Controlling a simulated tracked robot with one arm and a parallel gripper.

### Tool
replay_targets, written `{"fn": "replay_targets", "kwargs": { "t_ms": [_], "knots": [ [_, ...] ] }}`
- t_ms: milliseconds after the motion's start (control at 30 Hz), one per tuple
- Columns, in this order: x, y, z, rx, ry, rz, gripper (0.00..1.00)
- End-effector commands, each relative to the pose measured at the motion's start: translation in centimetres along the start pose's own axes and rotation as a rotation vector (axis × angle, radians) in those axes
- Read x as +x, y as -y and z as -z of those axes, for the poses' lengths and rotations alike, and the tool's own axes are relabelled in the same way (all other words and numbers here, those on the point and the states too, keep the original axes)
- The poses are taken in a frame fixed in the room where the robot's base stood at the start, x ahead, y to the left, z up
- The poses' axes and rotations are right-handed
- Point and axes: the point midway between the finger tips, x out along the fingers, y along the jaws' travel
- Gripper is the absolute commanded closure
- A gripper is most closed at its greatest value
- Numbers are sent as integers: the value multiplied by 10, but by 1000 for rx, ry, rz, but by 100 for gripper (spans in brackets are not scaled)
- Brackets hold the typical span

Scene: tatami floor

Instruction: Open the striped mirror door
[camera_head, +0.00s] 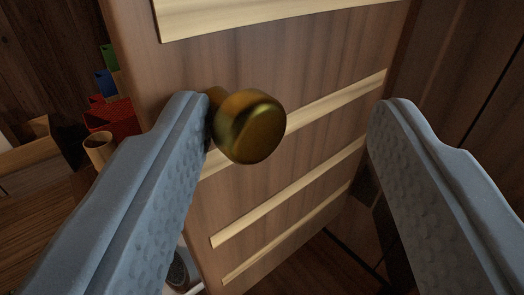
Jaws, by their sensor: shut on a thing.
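The striped door (300,190) is a brown wooden panel with several pale horizontal stripes. It fills the middle of the view and stands at a slant, with its left edge showing. No mirror surface shows. A round brass knob (250,126) sticks out from the door toward me, near its left edge. The knob lies against the left finger, while the right finger looks farther off. The left finger hides part of the knob's stem and the door's lower left edge.
At the left, past the door's edge, are a red box (110,119), small blue and green items, a tan roll (98,148) and a pale wooden box (35,155). Dark wooden panels (460,75) stand close at the right. Dark floor shows below the door.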

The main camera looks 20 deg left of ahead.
Motion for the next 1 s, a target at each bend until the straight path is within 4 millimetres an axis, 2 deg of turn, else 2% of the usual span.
{"fn": "replay_targets", "kwargs": {
  "t_ms": [33,167,200,267,300,600,1000],
  "knots": [
    [-4,-19,17,6,-41,-39,92],
    [-3,-19,17,6,-41,-39,92],
    [-3,-19,17,5,-41,-39,57],
    [-3,-18,16,5,-39,-37,41],
    [-4,-17,16,5,-38,-36,39],
    [-3,-12,12,3,-29,-26,51],
    [-2,-9,7,1,-19,-19,57]
  ]
}}
